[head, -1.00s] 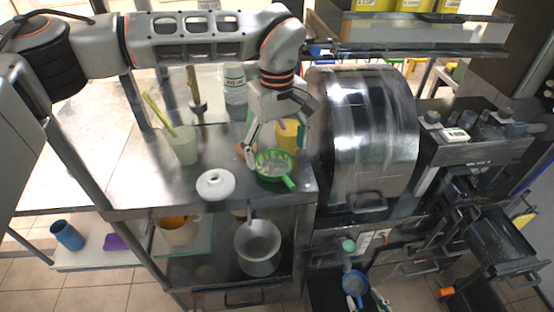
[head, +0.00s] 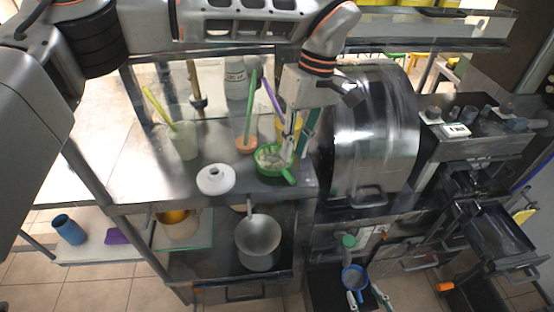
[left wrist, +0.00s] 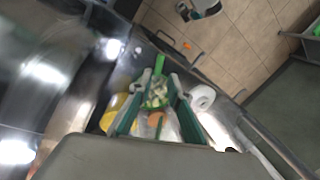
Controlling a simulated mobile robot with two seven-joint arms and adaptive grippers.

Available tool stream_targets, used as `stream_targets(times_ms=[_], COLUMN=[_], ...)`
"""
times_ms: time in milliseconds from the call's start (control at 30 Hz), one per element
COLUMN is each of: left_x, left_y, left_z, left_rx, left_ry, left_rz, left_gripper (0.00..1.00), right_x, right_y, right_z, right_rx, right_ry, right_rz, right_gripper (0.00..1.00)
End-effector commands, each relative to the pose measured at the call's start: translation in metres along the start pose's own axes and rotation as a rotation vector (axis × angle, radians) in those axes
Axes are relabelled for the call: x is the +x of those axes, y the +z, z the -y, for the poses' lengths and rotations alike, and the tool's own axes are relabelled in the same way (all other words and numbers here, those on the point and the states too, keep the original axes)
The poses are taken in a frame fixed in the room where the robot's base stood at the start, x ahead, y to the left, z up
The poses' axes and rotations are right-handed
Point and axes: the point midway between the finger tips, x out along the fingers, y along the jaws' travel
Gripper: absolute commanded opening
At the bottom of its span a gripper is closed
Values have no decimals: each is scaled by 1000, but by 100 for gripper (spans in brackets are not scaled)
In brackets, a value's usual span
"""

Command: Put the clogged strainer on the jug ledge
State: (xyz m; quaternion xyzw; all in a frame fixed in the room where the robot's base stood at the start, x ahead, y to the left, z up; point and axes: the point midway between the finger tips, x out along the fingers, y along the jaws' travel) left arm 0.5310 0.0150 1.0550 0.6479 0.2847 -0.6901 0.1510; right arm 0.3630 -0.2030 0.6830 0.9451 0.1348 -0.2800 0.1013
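A green strainer (head: 272,160) with pale clumps in its bowl sits on the steel counter, its handle pointing to the lower right. It also shows in the left wrist view (left wrist: 156,92), between my left fingers. My left gripper (head: 298,138) is open above the strainer's right side; whether it touches is unclear. A blue strainer (head: 355,280) with greyish content is low in front of the press. My right gripper (head: 368,299) shows only its two spread fingertips at the bottom edge, beside the blue strainer. I cannot tell which part is the jug ledge.
The metal press drum (head: 368,135) is close right. A pot (head: 258,240) stands on the lower shelf.

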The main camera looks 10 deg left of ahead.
Motion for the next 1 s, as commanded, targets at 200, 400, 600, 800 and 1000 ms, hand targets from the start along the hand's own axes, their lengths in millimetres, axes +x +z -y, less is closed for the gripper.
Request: stream_targets(times_ms=[200, 400, 600, 800, 1000], left_x=[23, 50, 69, 71, 71], left_y=[0, -1, -2, -2, -2], left_z=[0, -2, -3, -3, -3], left_rx=[-1, 1, 0, 0, 0], left_ry=[-1, -1, 1, 1, 1], left_rz=[4, 5, 2, 1, 1], left_gripper=[18, 18, 18, 18, 0], right_x=[-1, -4, -4, -4, -4], right_y=[-3, -8, -9, -9, -8], right_z=[0, -1, -1, -1, -1], right_rx=[0, 0, 0, 1, 1], right_ry=[1, 1, 1, 1, 1], right_rz=[-4, -5, -6, -5, -4], right_gripper=[40, 40, 40, 40, 40])
